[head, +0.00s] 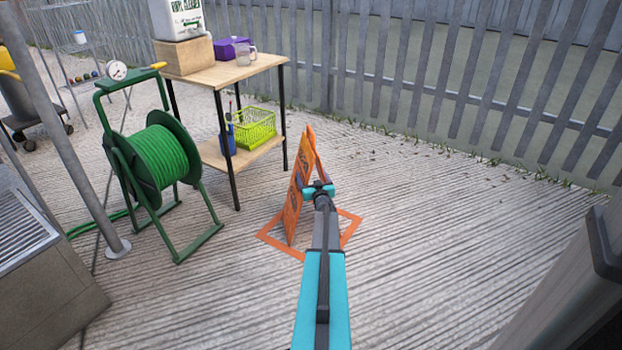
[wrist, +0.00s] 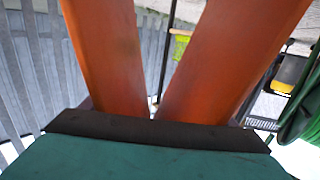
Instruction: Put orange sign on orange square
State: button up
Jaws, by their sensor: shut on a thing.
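The orange sign (head: 297,190) is an A-frame board with two panels spread apart. In the head view it stands upright over the orange square (head: 350,232), an orange outline on the ground. I cannot tell whether its feet touch the ground. My gripper (head: 318,188) is shut on the sign at its near edge. In the wrist view the two orange panels (wrist: 105,55) rise close in front of my gripper (wrist: 155,122). My arm hides part of the square's near side and part of the sign's right panel.
A wooden table (head: 232,72) with a lower shelf stands behind and left of the sign. A green hose reel (head: 160,160) stands at left, near a grey post (head: 65,120). A slatted metal fence (head: 440,70) runs behind.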

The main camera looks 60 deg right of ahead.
jog(key=shift+r, duration=0.1)
jog(key=o, duration=2.1)
jog(key=p+v, duration=0.4)
jog(key=v, duration=0.8)
jog(key=shift+w, duration=0.1)
